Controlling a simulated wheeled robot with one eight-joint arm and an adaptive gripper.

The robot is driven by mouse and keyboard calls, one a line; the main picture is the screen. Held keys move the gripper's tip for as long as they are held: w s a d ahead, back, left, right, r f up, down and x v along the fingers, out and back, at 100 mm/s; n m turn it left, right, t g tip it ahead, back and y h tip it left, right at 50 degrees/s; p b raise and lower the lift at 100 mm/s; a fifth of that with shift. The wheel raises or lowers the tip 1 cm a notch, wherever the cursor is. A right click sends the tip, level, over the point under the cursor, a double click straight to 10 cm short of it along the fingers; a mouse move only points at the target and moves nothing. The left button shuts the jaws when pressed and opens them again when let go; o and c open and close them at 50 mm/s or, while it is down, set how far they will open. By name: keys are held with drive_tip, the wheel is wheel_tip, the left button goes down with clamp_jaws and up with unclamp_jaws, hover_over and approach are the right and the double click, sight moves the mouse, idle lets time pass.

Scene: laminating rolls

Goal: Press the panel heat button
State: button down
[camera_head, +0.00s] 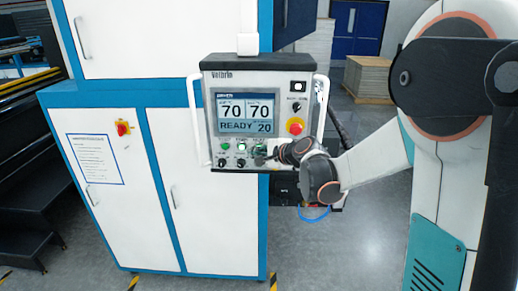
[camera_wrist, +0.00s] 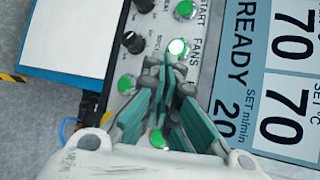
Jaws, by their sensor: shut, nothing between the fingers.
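The control panel (camera_head: 209,120) faces me, with a row of green buttons under its display. In the wrist view the START button (camera_wrist: 185,9) and the lit FANS button (camera_wrist: 177,47) are readable by label. The row continues past FANS beneath my fingers, and a green button (camera_wrist: 157,138) shows between them. No heat label is readable, so I cannot tell which button is heat; it may be hidden by the fingers. My gripper (camera_wrist: 170,72) is shut and empty, its tips just beyond FANS over the row. In the head view my gripper (camera_head: 264,157) is at the panel's lower right; contact cannot be told.
Black knobs (camera_wrist: 132,42) and another green button (camera_wrist: 126,84) lie beside the row. A red emergency stop (camera_head: 295,126) is above my wrist. White handles (camera_head: 194,120) flank the panel.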

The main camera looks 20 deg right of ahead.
drive_tip(key=shift+w, duration=0.1)
idle(0.6)
drive_tip(key=shift+w+d, duration=0.15)
drive_tip(key=shift+w, duration=0.15)
drive_tip(key=shift+w+d+b, duration=0.1)
drive_tip(key=shift+w+b, duration=0.3)
idle(0.7)
drive_tip(key=shift+s, duration=0.15)
drive_tip(key=shift+s+a, duration=0.25)
drive_tip(key=shift+s, duration=0.45)
drive_tip(key=s, duration=0.1)
drive_tip(key=s+a, duration=0.1)
drive_tip(key=s, duration=0.2)
drive_tip(key=shift+s+a+b, duration=0.25)
drive_tip(key=shift+s+b, duration=0.05)
drive_tip(key=shift+s, duration=0.05)
idle(0.7)
